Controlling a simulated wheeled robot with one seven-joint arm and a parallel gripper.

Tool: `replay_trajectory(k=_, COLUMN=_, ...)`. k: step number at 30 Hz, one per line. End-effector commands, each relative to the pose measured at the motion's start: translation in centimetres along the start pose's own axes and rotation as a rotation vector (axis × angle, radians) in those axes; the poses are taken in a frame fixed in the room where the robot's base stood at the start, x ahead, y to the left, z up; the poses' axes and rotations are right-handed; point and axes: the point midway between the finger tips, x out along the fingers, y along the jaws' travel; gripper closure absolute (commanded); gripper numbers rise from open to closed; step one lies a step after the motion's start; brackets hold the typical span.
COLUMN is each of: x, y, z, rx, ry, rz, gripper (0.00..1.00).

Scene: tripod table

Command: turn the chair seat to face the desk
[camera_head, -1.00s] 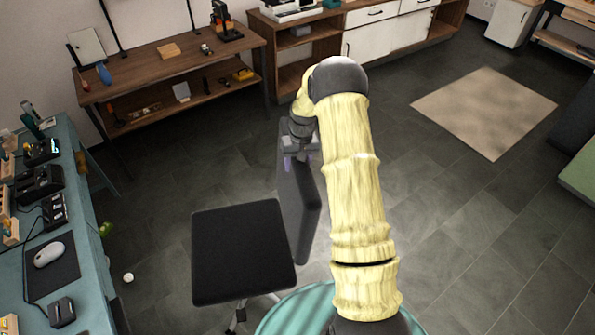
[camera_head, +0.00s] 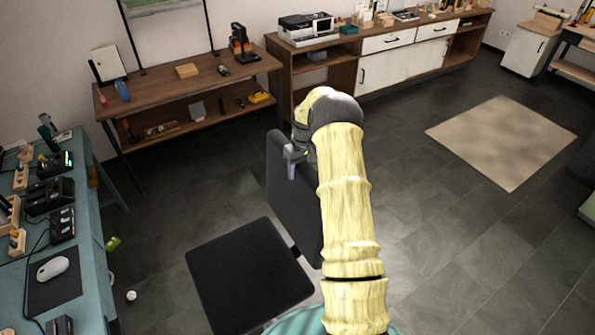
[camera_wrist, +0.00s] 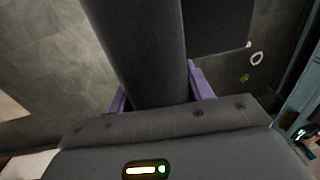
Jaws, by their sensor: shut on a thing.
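The chair has a dark square seat (camera_head: 248,275) and an upright dark backrest (camera_head: 284,195) at the seat's right side. The desk (camera_head: 88,230) is the teal one at the left edge of the head view. The seat's open side points left and a little down, roughly towards the desk. My gripper (camera_head: 292,165) is at the top of the backrest, shut on it. In the wrist view, the purple fingers sit on both sides of the backrest (camera_wrist: 145,50), and the seat (camera_wrist: 215,20) shows beyond it. The chair's base is hidden.
A mouse (camera_head: 53,268) on a dark pad, chargers and wooden blocks lie on the desk. A small white round thing (camera_head: 131,296) and a green thing (camera_head: 113,243) are near the desk's edge. A wooden shelf table (camera_head: 165,88) stands behind. Floor is free at right around a beige rug (camera_head: 502,140).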

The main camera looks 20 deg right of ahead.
Motion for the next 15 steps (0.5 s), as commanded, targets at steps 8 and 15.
replay_trajectory(k=8, x=-0.14, y=0.06, z=-0.1, rx=0.001, ry=0.003, rz=0.004, gripper=0.47)
replay_trajectory(k=15, x=-0.09, y=-0.03, z=-0.09, rx=-0.001, ry=0.002, rz=0.003, gripper=0.27)
